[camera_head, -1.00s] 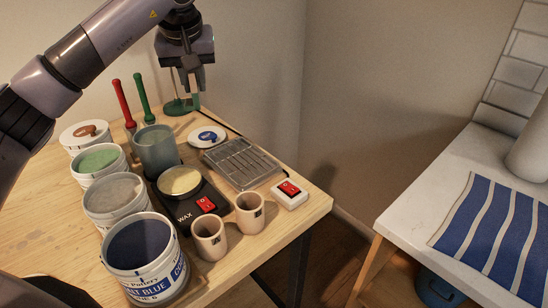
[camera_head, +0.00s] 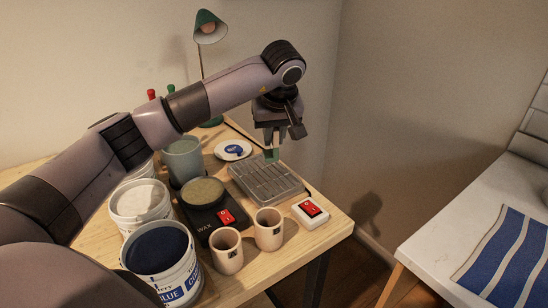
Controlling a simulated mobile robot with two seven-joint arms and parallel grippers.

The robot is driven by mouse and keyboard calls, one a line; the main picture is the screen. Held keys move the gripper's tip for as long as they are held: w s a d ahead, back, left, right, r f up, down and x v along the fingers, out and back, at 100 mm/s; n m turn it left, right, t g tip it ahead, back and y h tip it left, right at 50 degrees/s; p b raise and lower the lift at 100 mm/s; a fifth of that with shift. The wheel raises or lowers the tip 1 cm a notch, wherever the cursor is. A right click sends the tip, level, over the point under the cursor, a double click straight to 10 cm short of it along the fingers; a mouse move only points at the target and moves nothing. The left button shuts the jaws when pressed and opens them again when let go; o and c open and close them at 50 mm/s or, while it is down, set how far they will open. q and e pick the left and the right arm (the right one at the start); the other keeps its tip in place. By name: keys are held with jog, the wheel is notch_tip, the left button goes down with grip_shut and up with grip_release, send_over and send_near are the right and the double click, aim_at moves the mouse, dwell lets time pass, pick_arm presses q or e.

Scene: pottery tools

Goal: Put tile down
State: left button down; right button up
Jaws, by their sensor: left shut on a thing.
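My left gripper (camera_head: 272,142) points down over the far side of the grey slotted rack (camera_head: 266,188). It is shut on a small greenish tile (camera_head: 271,156), which hangs below the fingertips. The tile looks upright and close to the rack's far edge. I cannot tell whether it touches the rack. The rack lies on the wooden table (camera_head: 322,222). My right gripper is not in view.
A white plate with a blue mark (camera_head: 233,149) lies left of the rack. The wax warmer (camera_head: 204,192), two beige cups (camera_head: 228,251), a red-switch box (camera_head: 311,212) and glaze buckets (camera_head: 161,252) stand nearby. A green lamp (camera_head: 207,27) stands behind.

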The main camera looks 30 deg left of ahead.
aim_at(274, 157)
pick_arm(q)
notch_tip(274, 157, down, 6)
jog(key=shift+r, duration=0.1)
jog(key=shift+f, duration=0.3)
jog(key=shift+f, duration=0.2)
jog(key=c, duration=1.1)
grip_release()
jog(key=shift+r, duration=0.15)
jog(key=shift+r, duration=0.25)
jog(key=b+v, duration=0.1)
jog(key=v, duration=1)
jog(key=shift+s+d+r, duration=0.15)
jog(key=shift+r, duration=0.1)
